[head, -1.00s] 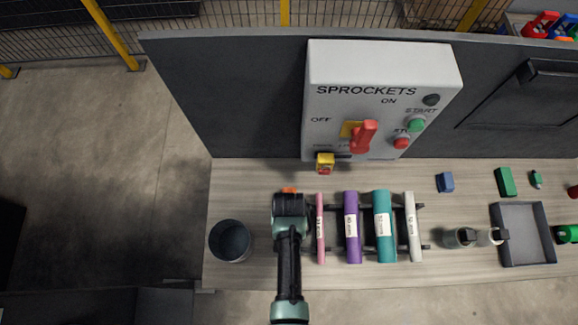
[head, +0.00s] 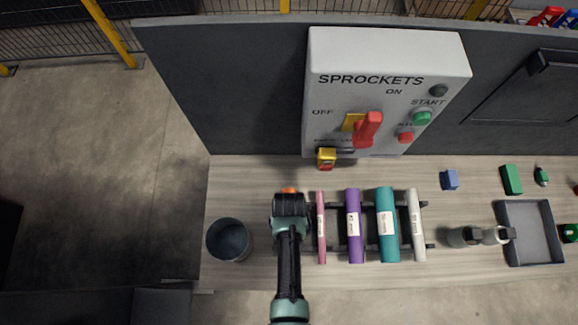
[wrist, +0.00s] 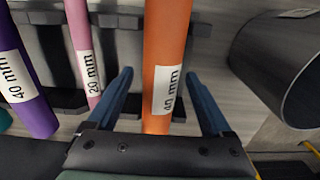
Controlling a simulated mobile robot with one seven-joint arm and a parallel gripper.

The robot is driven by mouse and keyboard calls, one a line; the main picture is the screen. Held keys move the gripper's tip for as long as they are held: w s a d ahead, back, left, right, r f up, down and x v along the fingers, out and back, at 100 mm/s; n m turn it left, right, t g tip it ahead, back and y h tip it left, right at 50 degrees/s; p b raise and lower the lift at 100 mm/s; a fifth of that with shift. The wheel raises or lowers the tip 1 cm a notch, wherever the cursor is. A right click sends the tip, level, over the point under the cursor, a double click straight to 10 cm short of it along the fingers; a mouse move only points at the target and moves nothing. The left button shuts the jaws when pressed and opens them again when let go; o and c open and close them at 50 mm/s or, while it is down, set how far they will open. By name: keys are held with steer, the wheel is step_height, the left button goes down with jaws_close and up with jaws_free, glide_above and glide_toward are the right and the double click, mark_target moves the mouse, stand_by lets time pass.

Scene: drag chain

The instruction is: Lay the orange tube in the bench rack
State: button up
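The orange tube (wrist: 167,65), with a white 40 mm label, lies across both dark bars of the bench rack (wrist: 117,22) at its end beside the pink tube. I cannot tell whether it is fully seated. In the head view only a bit of the orange tube (head: 289,190) shows past my gripper (head: 289,200). In the wrist view my gripper (wrist: 165,100) is open, with one finger on each side of the tube and visible gaps between. The rack also shows in the head view (head: 425,205).
A pink tube (head: 321,228), purple tube (head: 354,225), teal tube (head: 387,224) and white tube (head: 416,225) lie in the rack. A dark round bin (head: 229,240) stands left of my gripper. A switch box (head: 385,90) stands behind. A grey tray (head: 505,215) is at right.

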step_height(320, 180, up, 13)
stand_by(0.8)
stand_by(0.7)
